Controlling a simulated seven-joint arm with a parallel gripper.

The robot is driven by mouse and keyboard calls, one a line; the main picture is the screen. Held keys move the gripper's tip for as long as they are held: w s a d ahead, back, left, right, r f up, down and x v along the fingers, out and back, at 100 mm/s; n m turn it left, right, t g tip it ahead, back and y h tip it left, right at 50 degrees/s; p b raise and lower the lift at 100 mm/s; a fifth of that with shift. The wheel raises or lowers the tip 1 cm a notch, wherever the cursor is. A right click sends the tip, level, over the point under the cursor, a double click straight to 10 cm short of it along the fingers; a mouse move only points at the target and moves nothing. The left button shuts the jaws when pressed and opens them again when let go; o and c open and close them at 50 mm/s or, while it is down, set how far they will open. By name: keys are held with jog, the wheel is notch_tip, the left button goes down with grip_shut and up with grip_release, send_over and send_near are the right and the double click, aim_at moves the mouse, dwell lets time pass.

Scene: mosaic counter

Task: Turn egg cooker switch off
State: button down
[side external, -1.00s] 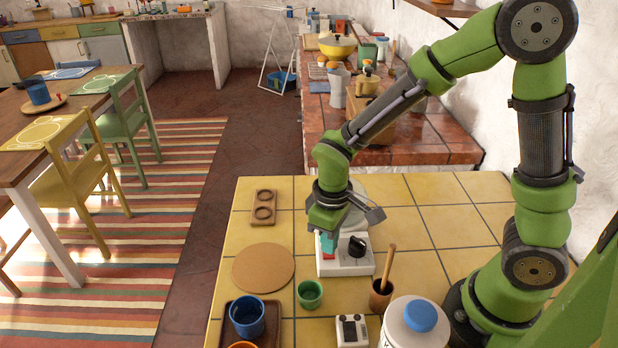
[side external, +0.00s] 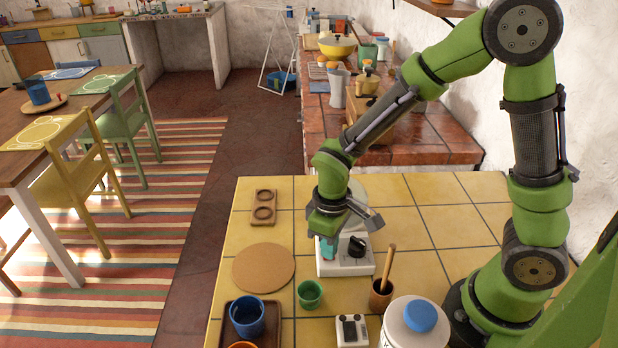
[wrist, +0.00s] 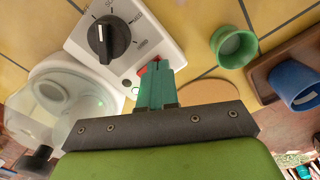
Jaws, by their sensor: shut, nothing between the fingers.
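The egg cooker (side external: 345,266) stands on the yellow tiled counter, a white base with a black knob (side external: 357,246). In the wrist view its white panel (wrist: 135,58) shows the knob (wrist: 100,37) with dial marks, and a red switch (wrist: 147,69) beside it. My gripper (wrist: 157,66) is shut and empty, its green fingertips right at the red switch and covering part of it. I cannot tell whether they press it or which way it is set. In the side view my gripper (side external: 328,256) is low at the panel's left part, and the switch is hidden.
A clear dome (wrist: 85,95) sits beside the panel. A green cup (side external: 310,293), a brown pot with a wooden handle (side external: 381,294), a small white device (side external: 352,331) and a white jar with a blue lid (side external: 420,316) stand in front. A round board (side external: 263,267) lies left.

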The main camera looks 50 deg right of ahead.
jog(key=shift+r, duration=3.45)
jog(key=shift+f, duration=0.1)
jog(key=s+d+r+m+t+y, duration=0.1)
jog(key=s+d+r+m+t, duration=0.1)
jog(key=r, duration=0.5)
jog(key=s+d+r+m+t+y, duration=0.1)
jog(key=s+d+r+m+t, duration=0.2)
jog(key=s+r+m+t, duration=0.2)
jog(key=shift+s+r, duration=0.2)
jog(key=shift+r, duration=0.65)
